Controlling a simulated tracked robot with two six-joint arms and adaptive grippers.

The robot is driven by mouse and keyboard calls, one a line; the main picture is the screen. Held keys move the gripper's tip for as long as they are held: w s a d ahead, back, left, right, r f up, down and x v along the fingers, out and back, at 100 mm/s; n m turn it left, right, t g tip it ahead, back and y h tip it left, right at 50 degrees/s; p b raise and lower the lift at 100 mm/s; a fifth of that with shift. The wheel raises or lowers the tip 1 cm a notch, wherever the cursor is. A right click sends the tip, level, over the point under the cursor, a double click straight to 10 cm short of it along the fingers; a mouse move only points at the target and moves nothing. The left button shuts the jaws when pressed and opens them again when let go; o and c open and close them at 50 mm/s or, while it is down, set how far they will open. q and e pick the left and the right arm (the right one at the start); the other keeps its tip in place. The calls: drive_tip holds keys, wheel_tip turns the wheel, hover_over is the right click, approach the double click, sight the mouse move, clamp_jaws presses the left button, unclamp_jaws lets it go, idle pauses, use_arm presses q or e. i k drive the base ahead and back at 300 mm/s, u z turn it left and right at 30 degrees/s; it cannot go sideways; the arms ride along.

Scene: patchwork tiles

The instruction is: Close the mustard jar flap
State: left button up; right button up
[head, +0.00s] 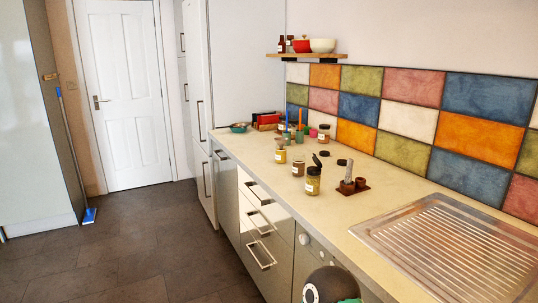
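Several small glass jars with white labels stand on the cream worktop (262,177). The nearest jar (313,182) has yellow-brown contents, and its dark flap (317,160) stands raised and tilted above the rim. Another jar (281,155) with yellow contents stands farther back, with a brown top part above it. I cannot read the labels, so I cannot tell for sure which is the mustard jar. A brown-filled jar (298,168) stands between these two. Neither of my grippers is in view.
A dark round lid (341,162) lies behind the nearest jar. A brown stand (353,188) with a grey pestle-like piece is right of it. A steel draining board (450,250) fills the near right. The worktop's front strip is clear. A wooden shelf (306,56) hangs above.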

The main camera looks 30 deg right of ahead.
sight(318, 163)
drive_tip(key=u, duration=0.35)
drive_tip(key=i, duration=1.55)
drive_tip(key=z, duration=2.1)
